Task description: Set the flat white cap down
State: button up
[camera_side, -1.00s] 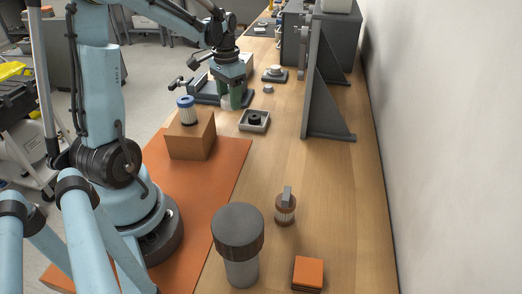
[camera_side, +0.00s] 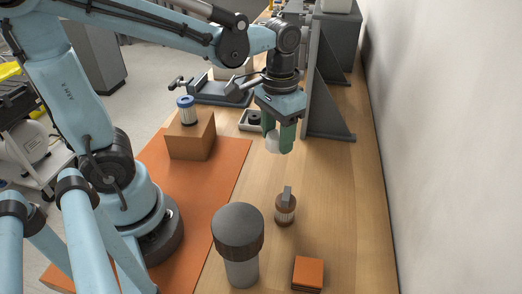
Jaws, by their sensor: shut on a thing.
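My gripper (camera_side: 279,146) has green fingers and hangs pointing down over the wooden bench, right of the small square tray. It is shut on the flat white cap (camera_side: 272,143), a pale piece showing at the left of the fingers. The fingers hide part of the cap. The cap appears to be held above the bench, but its exact height is hard to tell.
A grey tray (camera_side: 243,124) holds a black part. A blue-topped filter (camera_side: 187,110) stands on a brown block (camera_side: 190,144). A dark-lidded cylinder (camera_side: 238,235), a small brown-capped filter (camera_side: 285,208) and orange pads (camera_side: 308,272) stand nearer. A grey bracket (camera_side: 325,110) rises at right. Bench between is clear.

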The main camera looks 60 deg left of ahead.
jog(key=s+d, duration=0.4)
jog(key=d, duration=0.2)
send_over(270, 170)
notch_tip(270, 170, down, 7)
jog(key=shift+f, duration=2.15)
jog(key=o, duration=1)
jog(key=shift+f, duration=0.1)
jog(key=shift+o, duration=0.2)
